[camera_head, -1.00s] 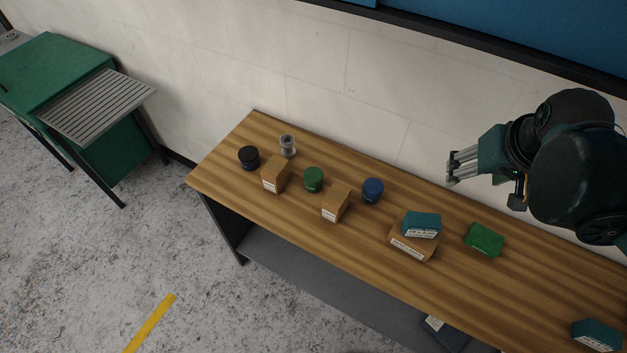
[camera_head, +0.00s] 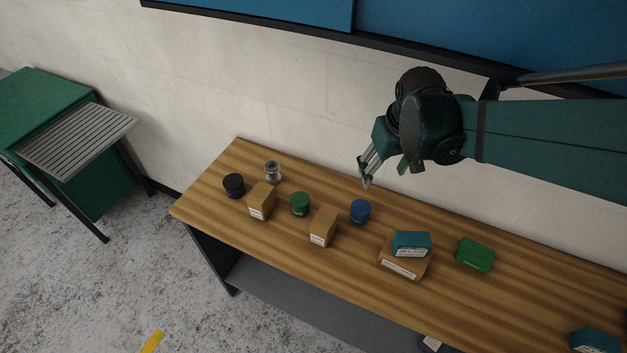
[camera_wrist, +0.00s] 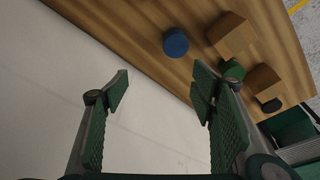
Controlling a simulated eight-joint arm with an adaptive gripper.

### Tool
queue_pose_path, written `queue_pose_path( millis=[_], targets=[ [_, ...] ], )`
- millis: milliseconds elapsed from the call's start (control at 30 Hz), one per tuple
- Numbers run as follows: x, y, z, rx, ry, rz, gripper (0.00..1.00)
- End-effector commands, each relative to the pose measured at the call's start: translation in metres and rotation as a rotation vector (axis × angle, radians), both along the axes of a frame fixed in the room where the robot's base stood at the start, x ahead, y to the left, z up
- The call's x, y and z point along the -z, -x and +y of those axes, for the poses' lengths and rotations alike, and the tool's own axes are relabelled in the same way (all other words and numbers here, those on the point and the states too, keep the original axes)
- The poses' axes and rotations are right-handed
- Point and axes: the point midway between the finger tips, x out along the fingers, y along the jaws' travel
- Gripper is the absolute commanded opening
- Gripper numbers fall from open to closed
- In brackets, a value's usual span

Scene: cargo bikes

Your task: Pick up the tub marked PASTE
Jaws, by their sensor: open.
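Three round tubs stand on the wooden bench: a black one (camera_head: 234,185) at the left, a green one (camera_head: 300,204) in the middle and a blue one (camera_head: 360,211) to the right. Markings on them are too small to read, so I cannot tell which says PASTE. My gripper (camera_head: 366,172) is open and empty, above the back edge of the bench near the blue tub. In the wrist view the open fingers (camera_wrist: 160,92) face the wall, and the blue tub (camera_wrist: 176,43) lies ahead of them. The green tub (camera_wrist: 233,70) is partly hidden by a finger.
Cardboard boxes (camera_head: 261,201) and (camera_head: 323,228) stand among the tubs. A grey metal part (camera_head: 272,170) is behind the black tub. A teal box (camera_head: 411,244) rests on a cardboard box (camera_head: 404,266); a green box (camera_head: 475,254) is farther right. The wall (camera_head: 300,100) runs close behind.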

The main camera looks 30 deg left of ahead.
Motion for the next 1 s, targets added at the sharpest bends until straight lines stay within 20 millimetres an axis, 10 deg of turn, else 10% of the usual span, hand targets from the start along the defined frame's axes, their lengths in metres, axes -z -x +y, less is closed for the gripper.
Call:
queue_pose_path(
  millis=[1000],
  targets=[
    [0.126,0.050,0.217,-0.480,0.152,0.161,0.57]
  ],
)
